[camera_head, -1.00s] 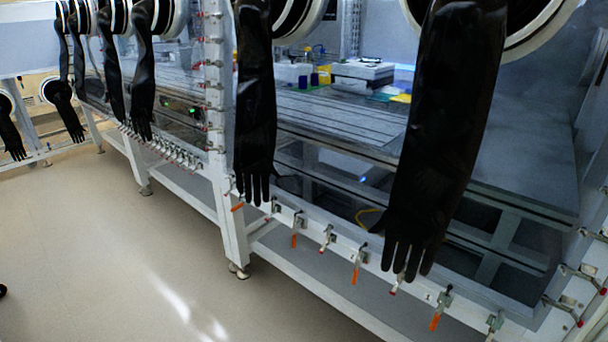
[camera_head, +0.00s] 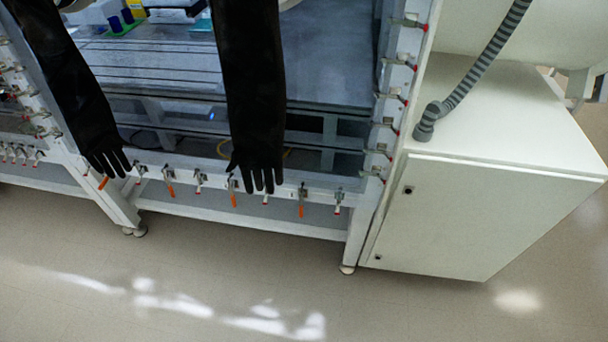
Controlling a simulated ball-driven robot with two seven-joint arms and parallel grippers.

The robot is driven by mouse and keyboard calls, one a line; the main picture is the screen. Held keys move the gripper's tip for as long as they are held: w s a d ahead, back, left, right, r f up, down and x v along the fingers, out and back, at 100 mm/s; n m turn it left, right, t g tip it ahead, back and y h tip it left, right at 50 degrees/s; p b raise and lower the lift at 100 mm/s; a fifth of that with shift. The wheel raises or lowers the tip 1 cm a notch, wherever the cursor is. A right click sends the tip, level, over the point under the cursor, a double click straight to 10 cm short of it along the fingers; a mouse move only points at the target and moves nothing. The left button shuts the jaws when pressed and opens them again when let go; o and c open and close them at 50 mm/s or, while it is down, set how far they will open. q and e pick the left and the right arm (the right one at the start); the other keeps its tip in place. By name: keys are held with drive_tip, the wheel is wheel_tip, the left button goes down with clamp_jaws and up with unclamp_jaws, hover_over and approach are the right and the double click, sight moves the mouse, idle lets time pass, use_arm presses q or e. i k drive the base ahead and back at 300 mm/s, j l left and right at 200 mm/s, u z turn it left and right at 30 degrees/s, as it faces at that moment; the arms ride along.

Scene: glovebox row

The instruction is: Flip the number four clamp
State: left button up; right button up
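A row of toggle clamps runs along the lower rail (camera_head: 218,180) of the glovebox. Some clamps have orange handles hanging down: one clamp (camera_head: 169,181) at left, one clamp (camera_head: 233,192) near the middle and one clamp (camera_head: 302,201) towards the right. Between them are clamps with red-and-white tips, such as one clamp (camera_head: 199,181) and the rightmost clamp (camera_head: 338,202). No numbers are legible, so I cannot tell which is number four. Hanging gloves partly cover some clamps. Neither of my grippers is in view.
Two black gloves hang in front, a left glove (camera_head: 75,95) and a middle glove (camera_head: 252,100). A white cabinet (camera_head: 480,215) with a grey ribbed hose (camera_head: 485,58) stands at right. More clamps line the right post (camera_head: 400,110). The floor (camera_head: 230,285) in front is clear.

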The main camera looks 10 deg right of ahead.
sight(106, 179)
drive_tip(key=i+l+z, duration=0.15)
drive_tip(key=i, duration=0.4)
drive_tip(key=i+j+u, duration=0.1)
drive_tip(key=u, duration=0.4)
drive_tip(key=i+j+u, duration=0.15)
drive_tip(key=u, duration=0.35)
drive_tip(key=i+j+u, duration=0.15)
drive_tip(key=u, duration=0.35)
